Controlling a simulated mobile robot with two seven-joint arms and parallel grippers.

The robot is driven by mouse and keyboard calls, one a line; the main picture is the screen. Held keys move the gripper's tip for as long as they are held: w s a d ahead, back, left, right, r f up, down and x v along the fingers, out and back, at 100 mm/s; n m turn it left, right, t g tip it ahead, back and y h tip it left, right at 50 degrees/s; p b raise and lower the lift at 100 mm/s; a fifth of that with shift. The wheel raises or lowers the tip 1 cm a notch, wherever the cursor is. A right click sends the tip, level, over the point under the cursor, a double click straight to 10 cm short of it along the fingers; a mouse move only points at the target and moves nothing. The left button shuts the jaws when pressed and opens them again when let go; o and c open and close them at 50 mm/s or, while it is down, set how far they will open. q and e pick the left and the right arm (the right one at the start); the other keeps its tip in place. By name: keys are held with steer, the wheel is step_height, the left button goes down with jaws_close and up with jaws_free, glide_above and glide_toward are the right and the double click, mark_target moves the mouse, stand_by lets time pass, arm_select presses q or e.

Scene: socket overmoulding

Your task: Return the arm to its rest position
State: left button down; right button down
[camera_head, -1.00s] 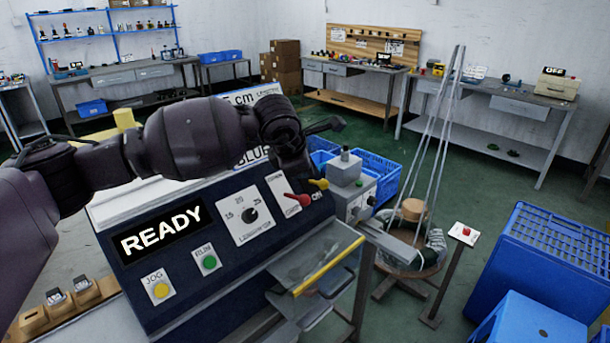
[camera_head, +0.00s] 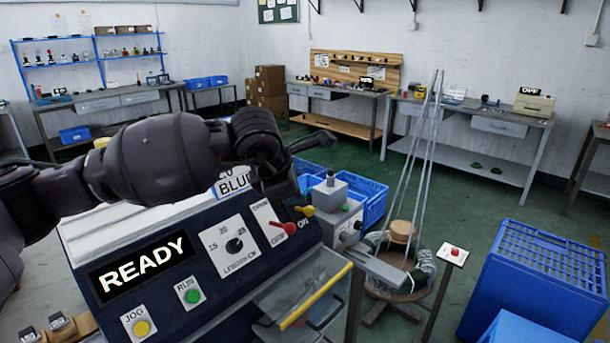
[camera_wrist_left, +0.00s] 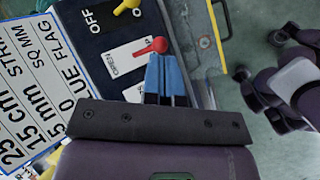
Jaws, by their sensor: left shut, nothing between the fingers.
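My left arm comes in from the left above the machine's control panel (camera_head: 215,285). In the head view its dark left gripper (camera_head: 280,187) hangs above the red-knobbed lever (camera_head: 289,228), mostly hidden by the wrist. In the left wrist view the blue fingers (camera_wrist_left: 166,68) are shut with nothing between them. Their tips overlap the red knob (camera_wrist_left: 158,45) in that view; whether they touch it I cannot tell.
The panel has a READY display (camera_head: 140,270), a dial (camera_head: 235,246), and a yellow-knobbed lever (camera_head: 308,210). A clear guard with a yellow edge (camera_head: 316,297) is at its right. A red-button post (camera_head: 453,253) and blue crate (camera_head: 535,275) stand farther right, with green floor between machine and back benches.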

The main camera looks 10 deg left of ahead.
arm_select(q)
steer(key=s+d+f+g+h, duration=0.4)
steer(key=s+d+h, duration=0.45)
steer(key=d, duration=0.25)
steer(key=s+d+r+n+t+h, duration=0.2)
steer(key=s+r+n+h, duration=0.2)
steer(key=s+n+h, duration=0.3)
steer(key=w+a+n+t+y, duration=0.35)
steer(key=a+n+t, duration=0.65)
steer(key=n+t, duration=0.65)
steer(key=s+a+f+n+g+y, duration=0.2)
steer(key=a+f+n+g+y, duration=0.1)
steer(key=a+f+n+y, duration=1.25)
steer(key=s+a+f+n+g+y, duration=0.2)
steer(key=s+f+n+g, duration=0.4)
steer(key=s+n, duration=0.2)
steer(key=s+a+f+n+g+h, duration=0.15)
steer(key=s+f+g, duration=0.25)
steer(key=s, duration=0.4)
steer(key=s+f+n+g+h, duration=0.1)
steer(key=s+f+n+g, duration=0.2)
steer(key=s, duration=0.5)
steer(key=w+f+m+t, duration=0.2)
steer(key=w+f+t, duration=0.4)
steer(key=f, duration=0.5)
steer(key=shift+w+t, duration=0.35)
steer(key=shift+w, duration=0.05)
